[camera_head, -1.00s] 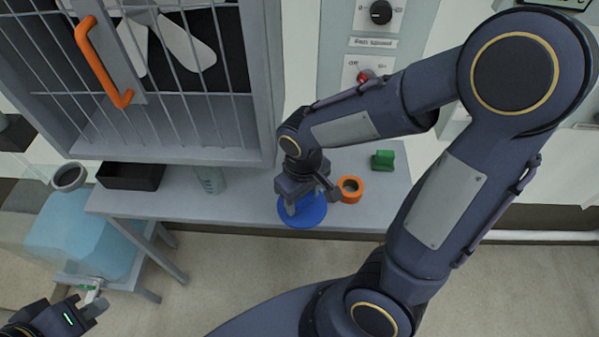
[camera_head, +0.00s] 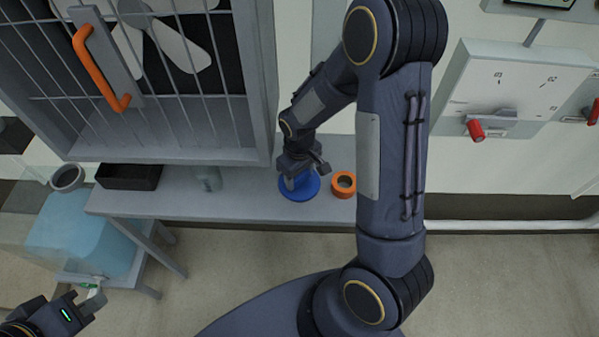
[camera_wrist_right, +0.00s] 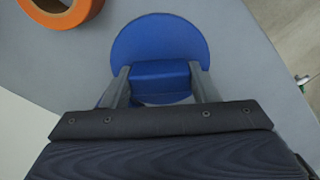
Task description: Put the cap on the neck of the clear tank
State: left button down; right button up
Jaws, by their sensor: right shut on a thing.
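The cap is a blue disc with a raised block grip (camera_head: 300,187); it also shows in the right wrist view (camera_wrist_right: 160,40). My right gripper (camera_head: 294,178) is shut on the block grip, one finger on each side in the wrist view (camera_wrist_right: 160,82). The cap is over the grey bench; I cannot tell whether it touches it. The clear tank (camera_head: 85,235), pale blue inside, stands at the left with a grey ring-shaped neck (camera_head: 68,177) on top, open. My left gripper (camera_head: 84,299) is at the lower left, in front of the tank, with its fingers apart.
An orange ring (camera_head: 343,185) is close to the cap's right on the bench (camera_head: 235,207). A black tray (camera_head: 130,178) and a clear beaker (camera_head: 208,180) stand further left. A barred cage with an orange handle (camera_head: 98,60) overhangs the bench's back.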

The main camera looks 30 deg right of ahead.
jog(key=shift+f, duration=0.15)
jog(key=shift+w+f+b, duration=0.1)
jog(key=shift+f+b, duration=0.1)
jog(key=shift+b, duration=0.15)
jog(key=o, duration=1.1)
jog(key=shift+r, duration=0.15)
